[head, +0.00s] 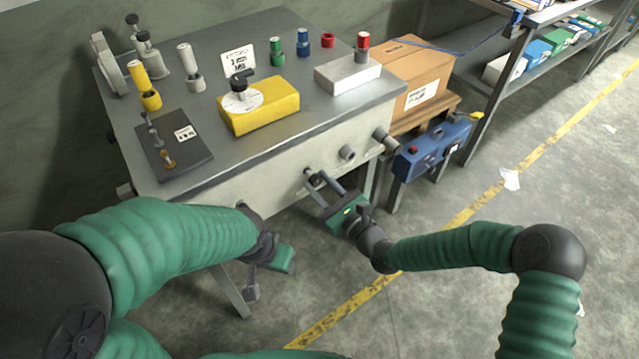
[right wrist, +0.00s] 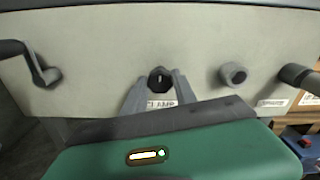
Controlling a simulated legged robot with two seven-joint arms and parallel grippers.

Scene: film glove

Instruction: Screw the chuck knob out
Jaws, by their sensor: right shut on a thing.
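A dark round knob (right wrist: 160,80) sits on the pale front panel (right wrist: 105,45) of the bench, just above a label that seems to read CLAMP. My right gripper (head: 318,180) is shut on this knob, with one finger on either side of it. In the head view the fingers mostly hide the knob. The picture does not confirm that it is the chuck knob. A grey knob (right wrist: 233,74) stands to its right, and it also shows in the head view (head: 347,153). My left gripper (head: 280,258) hangs low before the bench; its fingers are unclear.
A dark crank handle (right wrist: 38,68) juts out left of the held knob. A grey cylinder (head: 386,140) sticks out at the panel's right end. The bench top (head: 215,45) carries a yellow block (head: 262,110) and several small parts.

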